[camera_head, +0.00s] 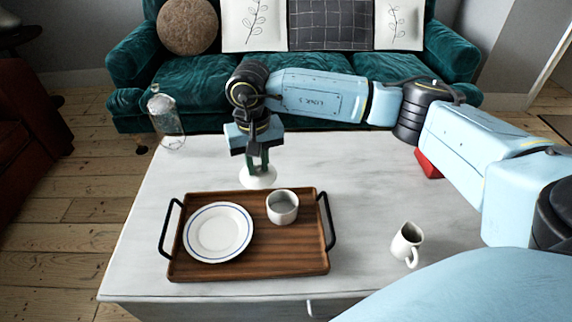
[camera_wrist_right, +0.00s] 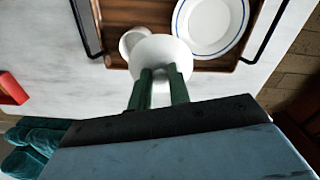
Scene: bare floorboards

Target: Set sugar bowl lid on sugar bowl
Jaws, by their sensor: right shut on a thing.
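The sugar bowl (camera_head: 283,209) is a small white-grey open cup, upright on the right part of the wooden tray. My right gripper (camera_head: 258,166) is shut on the white sugar bowl lid (camera_head: 258,180), holding it just behind the tray's far edge, left of and beyond the bowl. In the right wrist view, the round lid (camera_wrist_right: 160,50) hangs at the tips of the green fingers (camera_wrist_right: 160,85) and covers part of the bowl (camera_wrist_right: 128,38). The lid's height above the table is hard to tell. My left gripper is out of view.
The wooden tray (camera_head: 250,263) has black handles and carries a white plate with a blue ring (camera_head: 218,232). A white creamer (camera_head: 407,243) stands right of the tray. A red object (camera_head: 428,163) and a glass jar (camera_head: 166,115) are farther back. The marble tabletop (camera_head: 365,200) is otherwise largely clear.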

